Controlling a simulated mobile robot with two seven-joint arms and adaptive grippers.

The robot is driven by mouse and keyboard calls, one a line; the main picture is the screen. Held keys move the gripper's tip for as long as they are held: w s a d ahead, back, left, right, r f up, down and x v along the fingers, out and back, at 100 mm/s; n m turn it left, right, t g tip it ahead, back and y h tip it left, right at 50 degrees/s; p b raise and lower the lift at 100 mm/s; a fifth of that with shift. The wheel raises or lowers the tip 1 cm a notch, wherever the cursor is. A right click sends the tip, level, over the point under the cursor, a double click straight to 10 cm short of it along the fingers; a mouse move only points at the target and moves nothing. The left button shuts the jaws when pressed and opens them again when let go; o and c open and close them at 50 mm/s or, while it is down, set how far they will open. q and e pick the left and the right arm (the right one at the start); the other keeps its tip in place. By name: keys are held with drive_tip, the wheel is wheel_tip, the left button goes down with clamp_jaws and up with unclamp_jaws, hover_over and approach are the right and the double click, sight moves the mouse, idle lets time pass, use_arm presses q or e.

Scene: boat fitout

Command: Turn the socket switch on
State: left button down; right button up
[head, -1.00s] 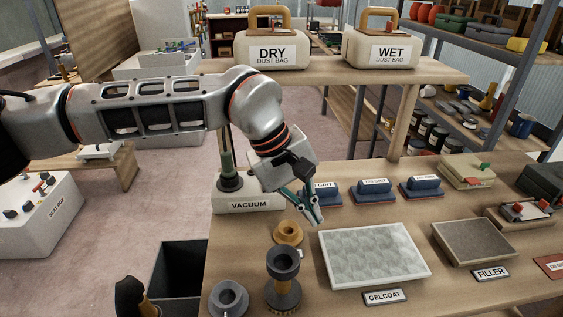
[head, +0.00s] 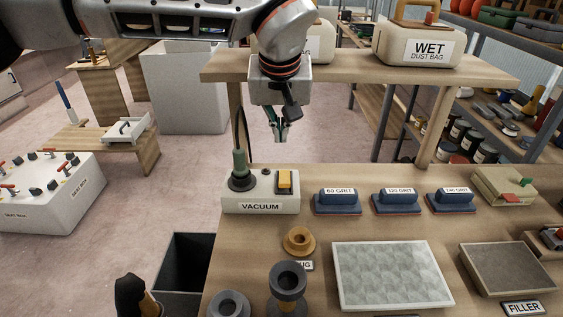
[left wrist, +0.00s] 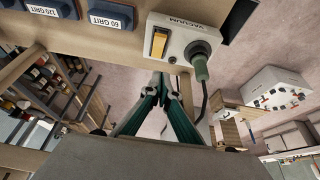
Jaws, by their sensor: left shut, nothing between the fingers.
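The vacuum socket (head: 260,201) is a pale box labelled VACUUM at the back left of the bench. It carries a yellow rocker switch (head: 285,181) in a dark frame and a green plug (head: 240,163) standing in a round black socket. The switch also shows in the left wrist view (left wrist: 158,43), beside the plug (left wrist: 200,66). I cannot tell which way the rocker is set. My left gripper (head: 281,138) points down, shut and empty, above and apart from the switch. Its closed fingers also show in the left wrist view (left wrist: 165,86). My right gripper is not in view.
A wooden shelf (head: 340,67) carrying dust bags (head: 428,47) spans behind the gripper. Sanding blocks (head: 337,202) stand right of the socket. A yellow-brown ring (head: 299,240) and gelcoat panel (head: 390,275) lie in front. A black cable runs up behind the plug.

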use_arm(q)
hover_over(281, 181)
drive_tip(key=f, duration=0.9)
drive_tip(key=shift+w+f, duration=0.25)
drive_tip(key=shift+w, duration=0.15)
drive_tip(key=shift+s+f, duration=0.3)
drive_tip(key=shift+f, duration=0.25)
drive_tip(key=shift+s+f, duration=0.25)
drive_tip(key=shift+f, duration=0.25)
drive_tip(key=shift+s+f, duration=0.25)
drive_tip(key=shift+f, duration=0.35)
drive_tip(key=shift+s+f, duration=0.4)
drive_tip(key=shift+f, duration=0.1)
drive_tip(key=shift+w, duration=0.15)
drive_tip(key=shift+w+r, duration=0.35)
drive_tip(key=shift+w, duration=0.2)
drive_tip(key=v, duration=1.2)
